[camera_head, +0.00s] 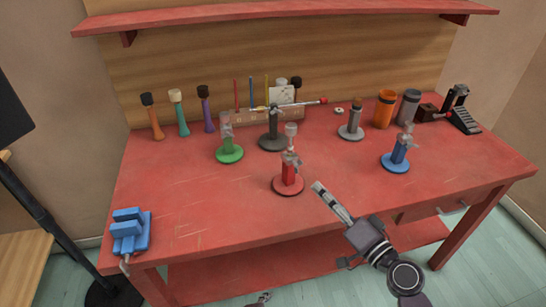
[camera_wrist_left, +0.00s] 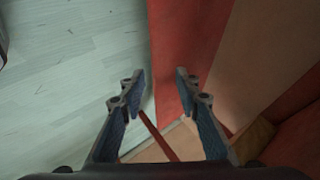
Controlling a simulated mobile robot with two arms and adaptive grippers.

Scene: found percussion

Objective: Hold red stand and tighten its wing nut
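The red stand (camera_head: 288,184) stands upright on the red workbench, near the middle. It has a round base and a short red post, with a grey clamp part (camera_head: 291,157) on top; the wing nut is too small to make out. My right gripper (camera_head: 319,189) is to the right of the red stand and apart from it. Its fingers are seen nearly edge-on, so its opening is unclear. My left gripper (camera_wrist_left: 160,82) is open and empty in the left wrist view, below the bench's level beside its edge; only a bit shows at the bottom of the head view.
Green (camera_head: 229,152), black (camera_head: 272,139), grey (camera_head: 350,130) and blue (camera_head: 396,160) stands surround the red one. A blue vise (camera_head: 130,232) sits at the front left corner. Mallets, canisters and a pedal (camera_head: 460,112) line the back. The bench front (camera_head: 225,215) is clear.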

